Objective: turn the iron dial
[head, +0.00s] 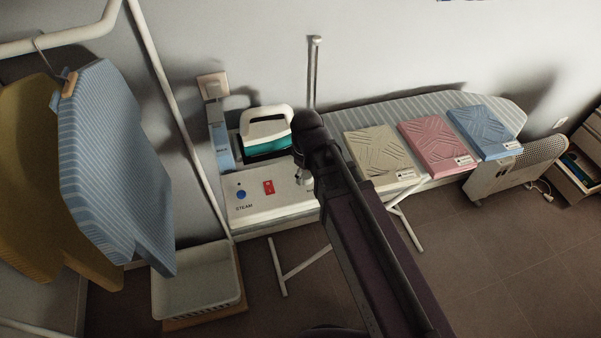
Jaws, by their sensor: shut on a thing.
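A white steam station (281,207) stands at the left end of the ironing board, with a blue round button (241,194) marked STEAM and a red switch (268,187) on its top. A white and teal iron (266,130) rests behind these controls. My gripper (303,178) points down at the right part of the station's top, right of the red switch. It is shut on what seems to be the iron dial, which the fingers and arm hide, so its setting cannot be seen.
A blue bottle or box (221,143) stands left of the iron. A heater (516,168) stands right.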

